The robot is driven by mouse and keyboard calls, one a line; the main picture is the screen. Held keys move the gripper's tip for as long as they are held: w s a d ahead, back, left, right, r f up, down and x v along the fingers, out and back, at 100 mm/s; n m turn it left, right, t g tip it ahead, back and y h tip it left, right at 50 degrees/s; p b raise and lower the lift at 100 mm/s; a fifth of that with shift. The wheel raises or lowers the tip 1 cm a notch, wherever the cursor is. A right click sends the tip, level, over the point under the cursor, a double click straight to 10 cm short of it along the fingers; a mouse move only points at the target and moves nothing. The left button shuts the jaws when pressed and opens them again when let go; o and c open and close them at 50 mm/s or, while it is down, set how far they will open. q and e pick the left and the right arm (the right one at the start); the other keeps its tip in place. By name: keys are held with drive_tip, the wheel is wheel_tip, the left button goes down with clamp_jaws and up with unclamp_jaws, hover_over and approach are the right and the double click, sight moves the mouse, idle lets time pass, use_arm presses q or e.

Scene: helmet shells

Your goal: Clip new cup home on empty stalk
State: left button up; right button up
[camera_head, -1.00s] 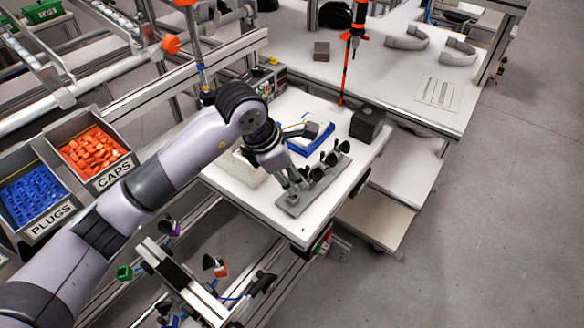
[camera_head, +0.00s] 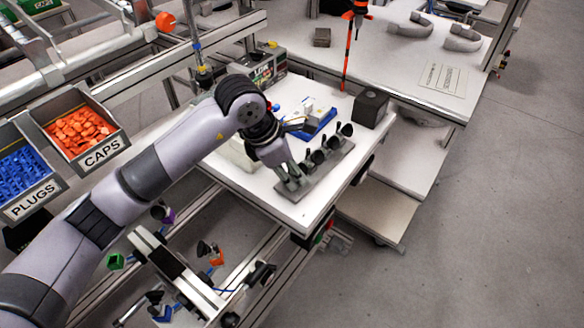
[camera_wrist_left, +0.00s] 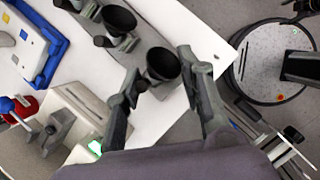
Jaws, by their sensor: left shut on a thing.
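A grey bar (camera_head: 338,164) lies on the white bench top, with a row of black cups (camera_head: 318,156) standing on it. My left gripper (camera_head: 291,184) is at the near-left end of this row, pointing down. In the left wrist view my left gripper (camera_wrist_left: 160,76) has its two fingers either side of a black cup (camera_wrist_left: 163,63) and is shut on it. My right gripper is out of view.
A blue tray (camera_head: 322,126) and a dark box (camera_head: 370,108) stand behind the row. Bins marked CAPS (camera_head: 102,152) and PLUGS (camera_head: 32,204) are at the left. Grey curved parts (camera_head: 462,38) lie on the back table. The bench's front right edge is clear.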

use_arm(q)
drive_tip(key=shift+f, duration=0.15)
drive_tip(key=o, duration=1.3)
